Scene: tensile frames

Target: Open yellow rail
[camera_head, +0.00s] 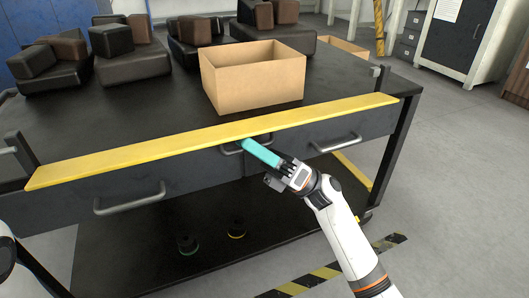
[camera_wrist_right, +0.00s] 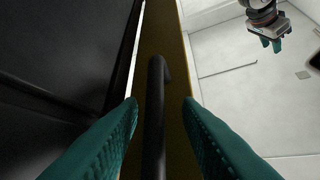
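The yellow rail (camera_head: 215,138) is a long flat bar along the front edge of the dark table, lying flat. A dark handle (camera_head: 230,150) below its middle is partly hidden by my right gripper (camera_head: 246,146). In the right wrist view the handle (camera_wrist_right: 156,115) stands between the two teal fingers of that gripper (camera_wrist_right: 160,110). The fingers are open, with a gap on each side of the bar. In that view my left gripper (camera_wrist_right: 271,43) appears far off at the top right; its finger gap is too small to judge.
An empty open cardboard box (camera_head: 252,88) stands on the table behind the rail. Dark and brown blocks line the back. Two grey drawer handles (camera_head: 130,200) (camera_head: 335,143) flank the middle.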

